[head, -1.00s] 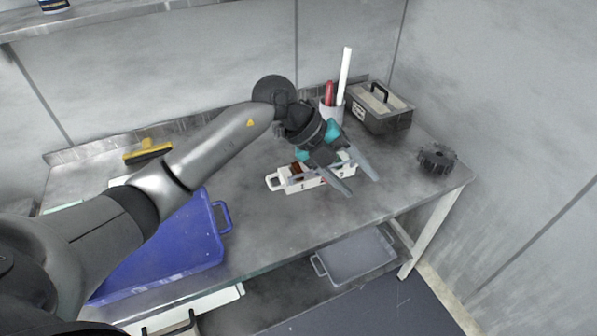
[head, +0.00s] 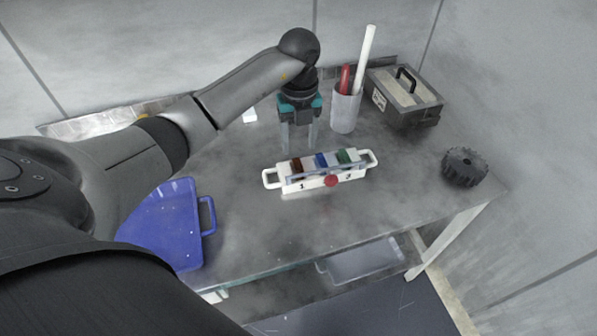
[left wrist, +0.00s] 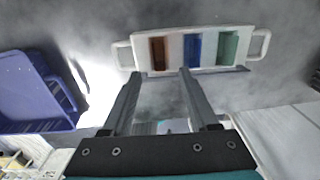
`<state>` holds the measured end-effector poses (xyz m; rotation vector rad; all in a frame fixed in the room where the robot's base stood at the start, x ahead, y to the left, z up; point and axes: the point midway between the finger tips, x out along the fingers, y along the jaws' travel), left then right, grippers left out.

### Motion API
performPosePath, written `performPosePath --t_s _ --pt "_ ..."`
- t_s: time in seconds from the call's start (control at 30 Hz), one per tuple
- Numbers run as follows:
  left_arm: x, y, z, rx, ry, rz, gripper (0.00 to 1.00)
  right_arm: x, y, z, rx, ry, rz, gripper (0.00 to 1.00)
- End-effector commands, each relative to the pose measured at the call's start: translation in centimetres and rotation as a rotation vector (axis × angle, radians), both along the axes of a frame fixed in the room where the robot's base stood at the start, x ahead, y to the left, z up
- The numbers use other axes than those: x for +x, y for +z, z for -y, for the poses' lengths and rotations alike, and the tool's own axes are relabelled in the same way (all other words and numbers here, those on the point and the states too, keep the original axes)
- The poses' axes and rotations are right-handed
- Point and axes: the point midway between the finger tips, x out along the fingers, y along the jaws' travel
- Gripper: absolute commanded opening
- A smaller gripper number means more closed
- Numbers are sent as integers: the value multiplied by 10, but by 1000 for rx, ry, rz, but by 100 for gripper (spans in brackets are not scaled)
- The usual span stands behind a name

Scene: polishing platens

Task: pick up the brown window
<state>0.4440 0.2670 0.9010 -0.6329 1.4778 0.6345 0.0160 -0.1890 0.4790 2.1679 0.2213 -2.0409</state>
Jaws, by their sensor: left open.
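The brown window (head: 297,166) is the leftmost of three coloured windows in a white two-handled holder (head: 272,179) on the table. It also shows in the left wrist view (left wrist: 158,52), left of the blue window (left wrist: 193,48) and the green window (left wrist: 229,47). My left gripper (head: 299,148) points down behind the holder, near its brown and blue end. Its fingers (left wrist: 157,80) are open and empty, apart from the holder in the left wrist view. My right gripper is not in view.
A blue tray (head: 207,218) lies at the left. A cup (head: 345,112) with a red and a white stick, a toolbox (head: 412,112) and a black gear-like disc (head: 465,167) stand to the right. The table in front of the holder is clear.

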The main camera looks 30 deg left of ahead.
Motion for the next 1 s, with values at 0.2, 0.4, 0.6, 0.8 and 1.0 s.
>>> performPosePath --t_s 0.2,0.4,0.6,0.8,1.0 --pt "0 -19 0 -1 -1 1 60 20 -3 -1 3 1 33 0" --pt "-1 -35 -1 -2 0 -1 60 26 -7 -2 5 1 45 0" --pt "-1 -66 -3 -2 -1 -1 60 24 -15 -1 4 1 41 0" --pt "0 -70 -3 0 -1 3 60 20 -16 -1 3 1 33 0" --pt "0 -70 -3 -1 -1 2 46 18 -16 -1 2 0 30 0"
